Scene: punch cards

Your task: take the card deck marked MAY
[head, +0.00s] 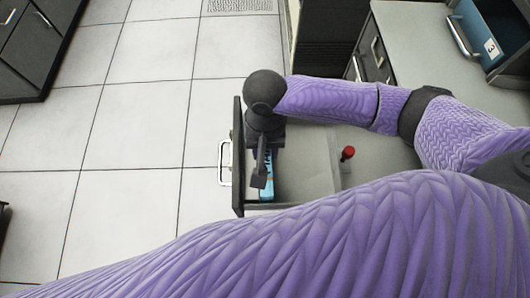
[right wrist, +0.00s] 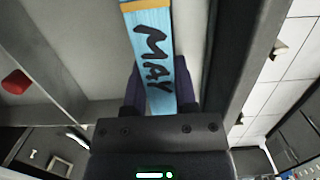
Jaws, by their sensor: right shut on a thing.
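The card deck marked MAY (right wrist: 153,45) is a light blue block with dark lettering and a yellowish end, in the right wrist view. In the head view only a blue strip of it (head: 268,189) shows inside the open drawer (head: 305,172). My right gripper (head: 261,178) reaches down into the drawer near its front panel. In the right wrist view its two dark fingers (right wrist: 158,78) are on either side of the deck, shut on it. My left gripper is not in view.
The drawer's front panel (head: 238,150) with its metal handle (head: 225,163) is just left of my right gripper. A red knob-like thing (head: 348,153) is to the right. A blue bin marked 3 (head: 490,38) stands on the counter (head: 415,35). Tiled floor lies open at left.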

